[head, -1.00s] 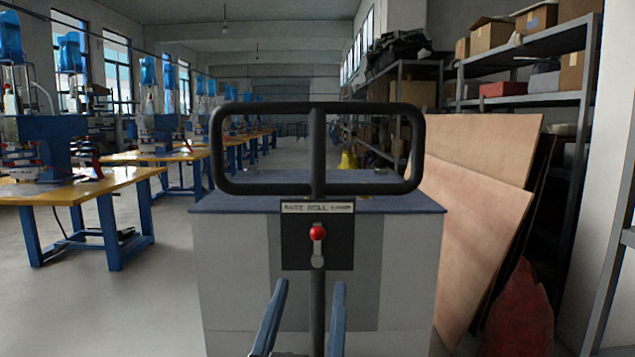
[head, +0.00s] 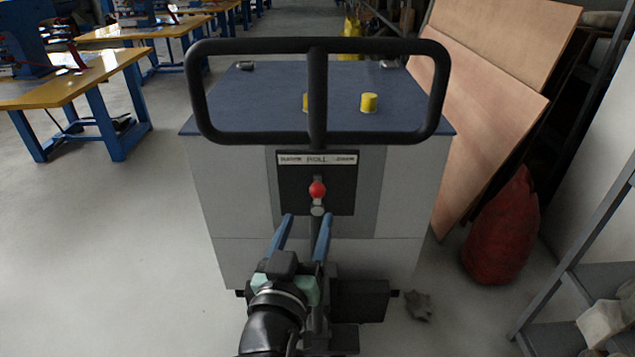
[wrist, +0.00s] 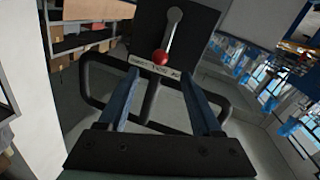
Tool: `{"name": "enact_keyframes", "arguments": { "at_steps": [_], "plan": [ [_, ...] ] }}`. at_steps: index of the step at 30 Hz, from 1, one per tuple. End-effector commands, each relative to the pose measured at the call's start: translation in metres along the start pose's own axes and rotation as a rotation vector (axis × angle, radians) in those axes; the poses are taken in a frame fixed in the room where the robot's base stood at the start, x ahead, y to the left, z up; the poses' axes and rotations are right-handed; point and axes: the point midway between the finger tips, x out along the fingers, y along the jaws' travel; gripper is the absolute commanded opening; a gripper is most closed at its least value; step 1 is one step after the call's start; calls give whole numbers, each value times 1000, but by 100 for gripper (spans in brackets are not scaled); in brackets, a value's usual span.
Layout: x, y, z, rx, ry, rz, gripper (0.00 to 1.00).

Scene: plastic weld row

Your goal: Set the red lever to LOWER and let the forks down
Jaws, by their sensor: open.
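The red lever (head: 317,189) is a red knob on a short grey stem, set on a black plate (head: 290,190) below the loop handle (head: 190,90) of the truck. The knob stands near the middle of the plate, under the word ROLL; the side words are too blurred to read. My gripper (head: 304,218) is open, its blue fingers just below and in front of the knob, with nothing between them. In the wrist view the red knob (wrist: 159,57) lies beyond and between the fingertips, apart from them. The forks are hidden.
A grey box with a blue top (head: 240,100) carrying yellow caps (head: 369,102) stands behind the handle. Wooden boards (head: 470,140), a red sack (head: 502,230) and a shelf rack (head: 575,290) are at the right. Blue-legged tables (head: 75,80) stand left, with clear floor between.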

Motion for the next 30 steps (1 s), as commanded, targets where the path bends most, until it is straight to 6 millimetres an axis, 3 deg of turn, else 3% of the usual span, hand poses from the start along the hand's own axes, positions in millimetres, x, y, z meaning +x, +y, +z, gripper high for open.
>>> {"name": "enact_keyframes", "arguments": {
  "at_steps": [6,15,29,30],
  "plan": [
    [45,1,-2,1,1,2,66],
    [85,0,-1,0,1,1,66],
    [95,0,-1,0,1,0,66],
    [94,0,-1,0,1,0,59]
  ]
}}
